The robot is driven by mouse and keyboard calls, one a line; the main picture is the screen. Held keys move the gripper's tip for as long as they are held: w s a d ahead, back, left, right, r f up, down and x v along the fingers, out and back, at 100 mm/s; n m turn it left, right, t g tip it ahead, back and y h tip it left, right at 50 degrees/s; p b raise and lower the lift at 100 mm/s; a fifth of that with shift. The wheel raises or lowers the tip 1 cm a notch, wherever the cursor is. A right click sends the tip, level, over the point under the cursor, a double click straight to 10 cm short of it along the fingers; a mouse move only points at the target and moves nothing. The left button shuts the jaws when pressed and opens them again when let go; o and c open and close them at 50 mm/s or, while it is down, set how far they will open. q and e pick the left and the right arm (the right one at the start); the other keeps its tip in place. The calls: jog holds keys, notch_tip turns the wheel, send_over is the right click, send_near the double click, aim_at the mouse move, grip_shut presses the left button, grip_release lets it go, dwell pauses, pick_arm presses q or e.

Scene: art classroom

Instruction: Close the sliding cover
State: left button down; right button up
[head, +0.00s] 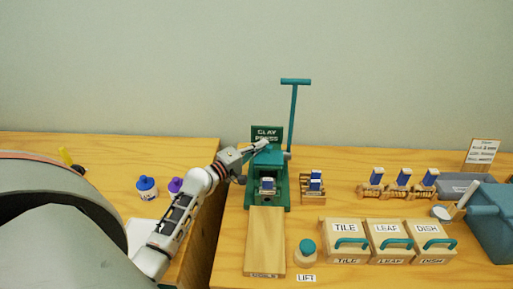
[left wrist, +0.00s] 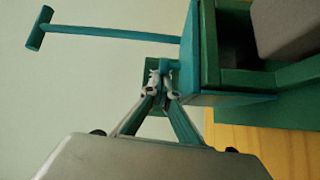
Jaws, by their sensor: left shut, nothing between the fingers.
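The green clay press (head: 280,192) stands on the wooden table. Its teal sliding cover (head: 268,159) is at the top, under my left gripper; in the left wrist view the teal cover (left wrist: 222,99) is beside the fingertips. A blue-and-white block (head: 267,184) shows in the press opening below the cover. My left gripper (head: 264,145) is shut and empty, its tips at the cover's edge by a small teal upright piece. In the left wrist view the fingertips (left wrist: 167,88) are together; whether they touch that piece is unclear. My right gripper is out of view.
The tall teal lever (head: 292,112) rises right of the press. A wooden board (head: 265,240) extends in front. Lidded boxes marked TILE (head: 345,230), LEAF (head: 387,230) and DISH (head: 426,231) stand to the right. A teal-lidded jar (head: 306,252) is near the board.

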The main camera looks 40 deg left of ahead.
aim_at(260, 162)
pick_arm(q)
jog(key=shift+s+d, duration=0.1)
jog(key=shift+s, duration=0.1)
jog(key=s+d, duration=0.1)
jog(key=s, duration=0.1)
jog(key=s+d, duration=0.1)
jog(key=s, duration=0.1)
jog(key=s+d, duration=0.2)
jog(key=shift+s+d+b, duration=0.1)
jog(key=shift+s+b, duration=0.2)
jog(key=shift+s, duration=0.1)
jog(key=shift+d+f, duration=0.1)
jog(key=shift+f, duration=0.05)
jog(key=shift+s, duration=0.1)
